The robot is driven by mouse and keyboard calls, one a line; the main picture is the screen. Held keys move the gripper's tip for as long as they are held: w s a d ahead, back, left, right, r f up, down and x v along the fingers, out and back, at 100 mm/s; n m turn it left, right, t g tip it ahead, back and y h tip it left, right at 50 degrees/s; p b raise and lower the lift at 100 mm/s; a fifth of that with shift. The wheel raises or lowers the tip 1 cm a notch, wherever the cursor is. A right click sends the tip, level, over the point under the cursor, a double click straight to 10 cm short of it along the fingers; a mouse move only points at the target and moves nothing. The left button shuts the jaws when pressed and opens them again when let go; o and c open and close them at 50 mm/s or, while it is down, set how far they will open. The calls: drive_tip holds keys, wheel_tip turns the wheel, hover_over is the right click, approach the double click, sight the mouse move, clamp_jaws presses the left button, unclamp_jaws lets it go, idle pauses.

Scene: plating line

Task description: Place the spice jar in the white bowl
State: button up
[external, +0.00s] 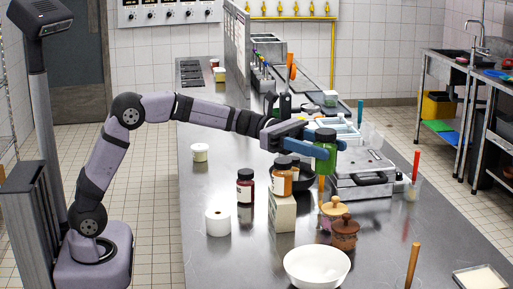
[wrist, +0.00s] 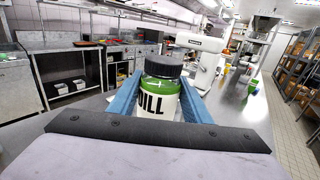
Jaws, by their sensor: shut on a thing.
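The spice jar (external: 325,155) is green with a dark lid, and it is held upright in the air above the counter. In the wrist view the jar (wrist: 157,101) shows a white label reading "DILL" and sits between the two blue fingers. My gripper (external: 322,143) is shut on the jar. The white bowl (external: 317,267) stands on the counter at the front, below and nearer the camera than the jar. It looks empty. The bowl is not seen in the wrist view.
Below the jar stand a red jar (external: 245,187), an orange jar (external: 281,178) on a light block (external: 282,212), and wooden-lidded pots (external: 344,233). A wooden handle (external: 412,265) rises right of the bowl. A grey case (external: 360,181) lies behind.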

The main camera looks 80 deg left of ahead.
drive_tip(key=s+d+m+g+h, duration=0.2)
drive_tip(key=s+d+g, duration=0.1)
drive_tip(key=d, duration=0.5)
hover_over(313, 274)
wheel_tip(313, 274, down, 10)
drive_tip(key=shift+a+f+p, duration=0.1)
drive_tip(key=shift+f+p, duration=0.6)
drive_tip(key=shift+f, duration=4.8)
drive_tip(key=shift+f+b, duration=0.4)
drive_tip(key=shift+f, duration=0.05)
drive_tip(key=shift+f, duration=0.2)
